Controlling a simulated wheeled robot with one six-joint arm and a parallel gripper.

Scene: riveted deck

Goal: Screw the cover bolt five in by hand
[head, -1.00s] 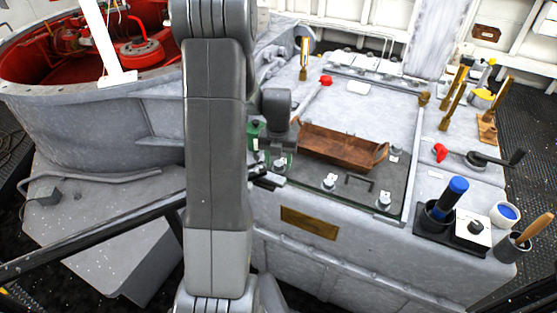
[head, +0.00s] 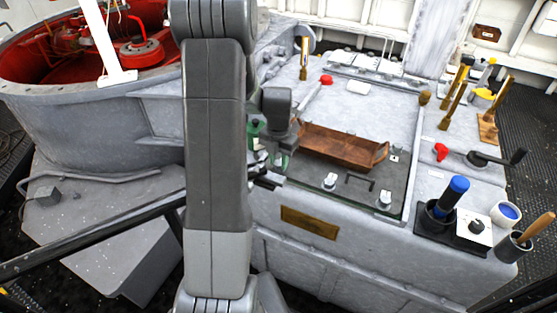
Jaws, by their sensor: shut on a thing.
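My gripper (head: 268,181) is at the left end of the dark cover plate (head: 352,212), partly behind my own arm. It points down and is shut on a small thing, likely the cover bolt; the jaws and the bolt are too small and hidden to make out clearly. Other cover bolts with pale heads stand in the plate: one at the front middle (head: 329,181), one at the front right corner (head: 384,199) and one at the right side (head: 395,157). A black handle (head: 360,182) lies between the front two.
A wooden tray (head: 340,150) sits on the cover, right of my gripper. A black holder with a blue-handled tool (head: 454,193), a cup with blue contents (head: 506,213) and a crank (head: 495,157) stand at the right. A large red-lined drum (head: 75,120) is at the left.

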